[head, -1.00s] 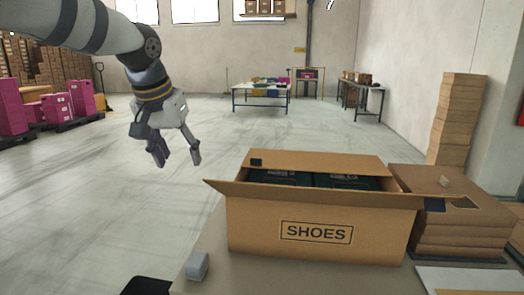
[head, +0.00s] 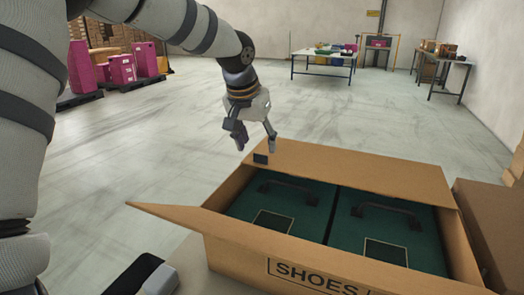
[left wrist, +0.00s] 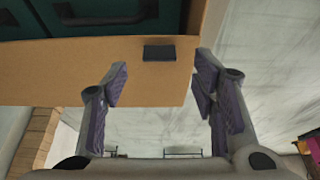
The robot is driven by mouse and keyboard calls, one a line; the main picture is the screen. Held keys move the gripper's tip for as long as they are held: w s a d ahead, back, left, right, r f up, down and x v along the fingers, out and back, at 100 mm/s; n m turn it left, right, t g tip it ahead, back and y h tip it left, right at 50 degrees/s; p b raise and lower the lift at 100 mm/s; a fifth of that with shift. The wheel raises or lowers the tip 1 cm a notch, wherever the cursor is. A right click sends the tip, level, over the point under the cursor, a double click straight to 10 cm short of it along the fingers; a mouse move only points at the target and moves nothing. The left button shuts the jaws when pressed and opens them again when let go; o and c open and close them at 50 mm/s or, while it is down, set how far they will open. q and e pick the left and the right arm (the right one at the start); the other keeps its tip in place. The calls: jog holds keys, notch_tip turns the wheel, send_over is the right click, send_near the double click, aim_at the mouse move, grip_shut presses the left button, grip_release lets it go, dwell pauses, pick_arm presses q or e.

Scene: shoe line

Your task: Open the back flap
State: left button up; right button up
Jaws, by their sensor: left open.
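The cardboard box marked SHOES (head: 300,278) stands on the work table. Its back flap (head: 365,172) rises from the far rim and leaves the inside uncovered; its exact angle is hard to tell. A black tab (head: 260,158) sits at the flap's left end. My left gripper (head: 256,146) is open and empty, with its fingers pointing down close to the tab. In the left wrist view, the flap (left wrist: 60,72) and tab (left wrist: 159,52) show beyond the parted fingers (left wrist: 161,82); contact cannot be told. My right gripper is out of view.
Two dark green cases with black handles (head: 290,190) fill the box. A grey block (head: 160,281) lies at the table's near left. Brown cartons (head: 490,225) stand close on the right.

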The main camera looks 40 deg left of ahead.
aim_at(260, 155)
pick_arm(q)
jog(key=x, duration=0.4)
jog(key=shift+w+f, duration=0.1)
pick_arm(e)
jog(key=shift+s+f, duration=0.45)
